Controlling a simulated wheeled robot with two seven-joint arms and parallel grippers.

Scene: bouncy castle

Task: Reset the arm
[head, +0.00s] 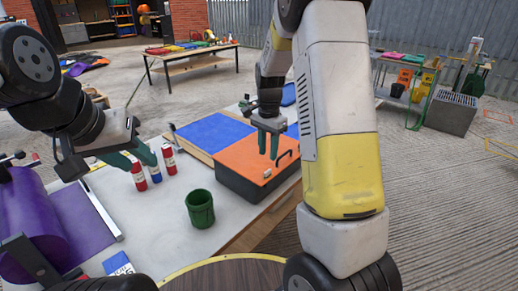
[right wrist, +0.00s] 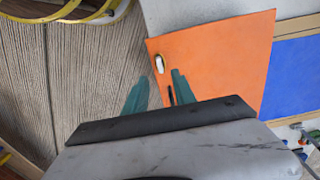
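My left gripper (head: 145,166) reaches in from the left, its two green fingers spread apart with nothing between them. It hangs above the grey table (head: 160,215) near three small cans. My right gripper (head: 269,152) is over the orange top of a dark case (head: 262,172), fingers apart and empty. In the right wrist view, its fingers (right wrist: 157,82) show apart, above the orange lid (right wrist: 215,65). I cannot tell the exact gap to the lid.
Red cans (head: 137,177) (head: 169,160) and a blue can (head: 154,170) stand beside a green cup (head: 200,208). A blue panel (head: 213,132) lies behind the case. A purple roll (head: 35,215) is at the left. The concrete floor at right (head: 450,200) is clear.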

